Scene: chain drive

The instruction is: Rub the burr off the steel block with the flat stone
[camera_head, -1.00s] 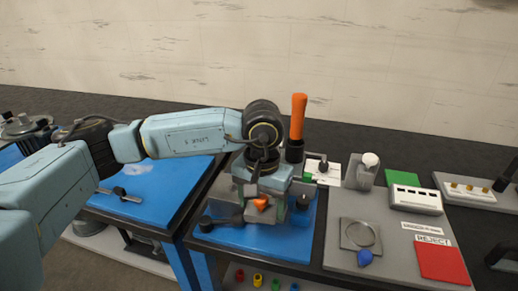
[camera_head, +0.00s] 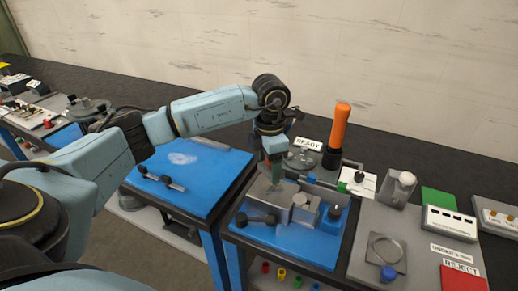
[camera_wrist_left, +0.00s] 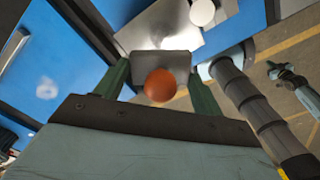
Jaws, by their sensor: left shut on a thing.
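My left gripper (camera_head: 276,178) points down over the grey steel block (camera_head: 262,191), which sits among grey clamp parts on a blue mat. In the left wrist view, the gripper's two green fingers (camera_wrist_left: 160,88) are shut on the orange knob (camera_wrist_left: 160,84) of a flat grey stone (camera_wrist_left: 150,62). The stone lies over the shiny steel face (camera_wrist_left: 190,38). I cannot tell whether they touch. In the head view the fingers hide most of the stone. I cannot make out the burr. My right gripper is not in view.
A dark clamp handle (camera_head: 257,219) lies in front of the block. An orange upright handle (camera_head: 341,127) in a black base stands close behind it to the right. A second blue-topped bench (camera_head: 205,184) is at left.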

